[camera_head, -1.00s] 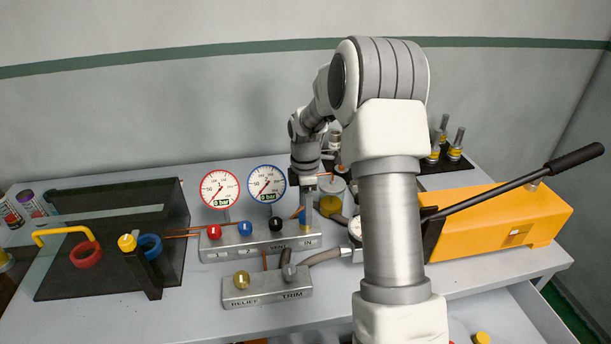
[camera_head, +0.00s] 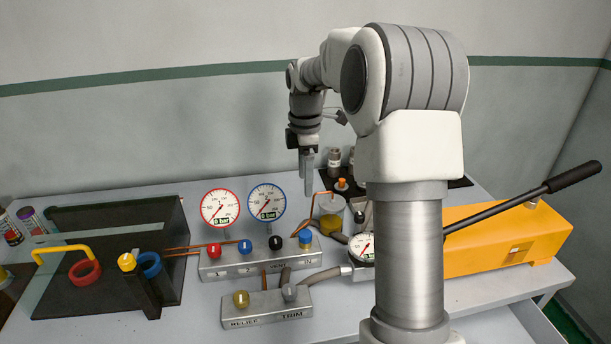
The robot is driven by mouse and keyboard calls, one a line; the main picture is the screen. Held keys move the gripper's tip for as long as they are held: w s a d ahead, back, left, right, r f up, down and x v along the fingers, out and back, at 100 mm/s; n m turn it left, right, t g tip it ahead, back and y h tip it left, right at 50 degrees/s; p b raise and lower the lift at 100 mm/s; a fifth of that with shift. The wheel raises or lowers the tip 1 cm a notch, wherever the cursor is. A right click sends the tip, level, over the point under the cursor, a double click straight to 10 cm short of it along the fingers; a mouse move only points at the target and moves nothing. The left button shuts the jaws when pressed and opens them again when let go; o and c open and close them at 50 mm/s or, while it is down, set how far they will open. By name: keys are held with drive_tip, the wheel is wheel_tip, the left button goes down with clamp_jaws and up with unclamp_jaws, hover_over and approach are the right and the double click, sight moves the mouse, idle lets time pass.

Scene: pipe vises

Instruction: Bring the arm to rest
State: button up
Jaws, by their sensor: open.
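My gripper (camera_head: 307,172) hangs fingers down above the back of the bench, right of the blue-rimmed gauge. It holds nothing that I can see, and its two fingers overlap in this view. My arm rises in the right foreground and bends over to the left. The gripper is clear above that knob.
Two gauges (camera_head: 220,208) stand behind the block. A smaller block (camera_head: 266,307) marked RELIEF and TRIM is in front. An orange pump (camera_head: 510,238) with a long black lever (camera_head: 520,207) is at right. A dark clear-shielded stand (camera_head: 110,265) is at left. Air above the bench is free.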

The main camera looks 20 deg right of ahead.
idle(0.3)
drive_tip(key=s+a+r+m+t, duration=0.2)
drive_tip(key=s+a+r+m, duration=0.4)
drive_tip(key=s+r, duration=0.45)
drive_tip(key=s+a+f+m+t, duration=0.1)
drive_tip(key=s+a+m, duration=0.1)
drive_tip(key=s+m, duration=0.3)
drive_tip(key=s+a+f+m+t, duration=0.2)
drive_tip(key=s+m, duration=0.2)
drive_tip(key=s, duration=0.8)
drive_tip(key=shift+s+a+f+m+t, duration=0.3)
drive_tip(key=shift+s+a+m, duration=0.05)
drive_tip(key=shift+s+m, duration=0.05)
drive_tip(key=c, duration=0.4)
drive_tip(key=shift+s, duration=0.15)
drive_tip(key=shift+c, duration=0.2)
